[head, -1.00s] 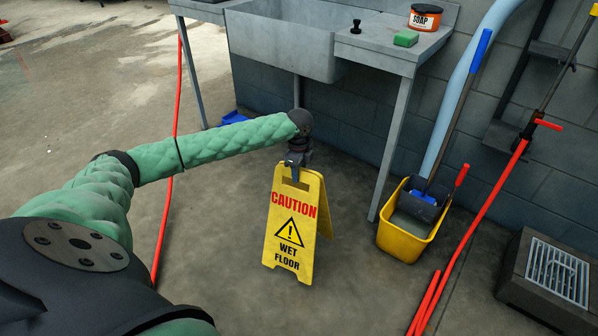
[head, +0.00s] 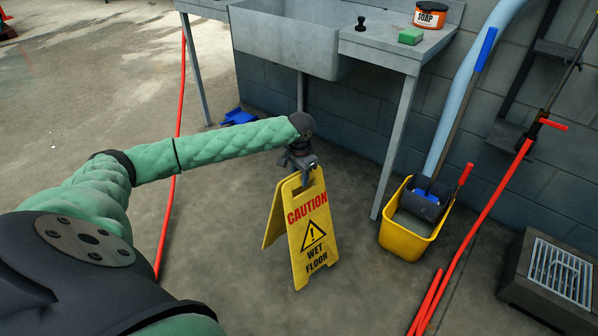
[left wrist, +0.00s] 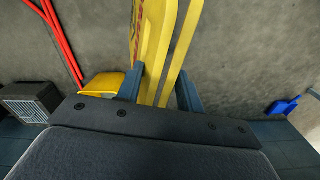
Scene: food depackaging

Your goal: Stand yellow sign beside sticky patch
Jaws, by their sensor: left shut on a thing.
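The yellow caution sign (head: 309,232) stands upright in the head view with its two panels spread, its printed face turned toward the lower right. My left gripper (head: 301,170) is above it and shut on its top edge. In the left wrist view the sign's yellow panels (left wrist: 165,50) run between the two fingers of my left gripper (left wrist: 160,95). I cannot tell whether the sign's feet touch the floor. I cannot make out a sticky patch on the floor. My right gripper is not in view.
A yellow mop bucket (head: 405,240) stands right of the sign. A grey sink (head: 290,45) on metal legs is behind, with a blue dustpan (head: 238,117) beneath. A red hose (head: 168,215) runs at left. A drain box (head: 552,275) is at lower right.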

